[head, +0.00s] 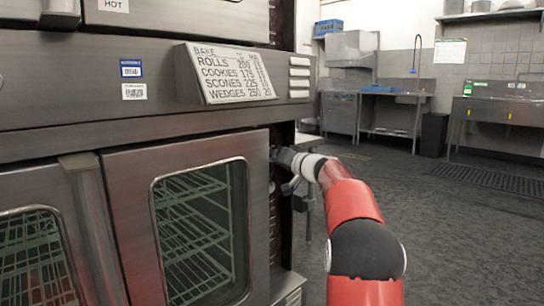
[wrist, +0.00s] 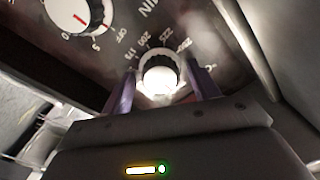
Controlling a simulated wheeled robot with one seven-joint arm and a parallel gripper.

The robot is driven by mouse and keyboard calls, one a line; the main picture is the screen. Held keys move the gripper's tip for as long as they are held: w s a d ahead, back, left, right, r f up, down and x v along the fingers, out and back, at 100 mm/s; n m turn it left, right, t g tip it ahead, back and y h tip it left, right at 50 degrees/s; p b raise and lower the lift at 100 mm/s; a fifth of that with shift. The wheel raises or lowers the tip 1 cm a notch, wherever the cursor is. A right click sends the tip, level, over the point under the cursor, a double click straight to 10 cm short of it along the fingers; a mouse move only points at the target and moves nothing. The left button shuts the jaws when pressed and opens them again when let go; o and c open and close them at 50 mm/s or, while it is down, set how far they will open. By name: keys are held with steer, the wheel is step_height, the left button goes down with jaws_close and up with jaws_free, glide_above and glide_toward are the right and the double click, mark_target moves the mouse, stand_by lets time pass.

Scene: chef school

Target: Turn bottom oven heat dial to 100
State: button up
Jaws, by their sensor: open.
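In the wrist view a heat dial (wrist: 160,74) with a pale, washed-out face sits between the two fingers of my open gripper (wrist: 162,90). Printed numbers around it include 175, 200 and 225; its pointer cannot be made out. Whether the fingers touch the dial cannot be told. In the head view my gripper (head: 284,158) reaches the dark control strip at the right edge of the bottom oven (head: 130,190), and the dial there is hidden.
A second dial (wrist: 72,12) with a red mark, near "OFF" and "5", is at the wrist view's upper left. A bake chart (head: 236,75) is mounted above the oven door. Open floor (head: 450,220) lies to the right, with sinks (head: 400,88) at the back.

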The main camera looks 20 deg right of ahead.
steer(key=shift+c, duration=0.2)
steer(key=c, duration=0.7)
steer(key=shift+m, duration=0.3)
steer(key=m, duration=1.1)
steer(key=shift+f, duration=0.1)
stand_by(0.4)
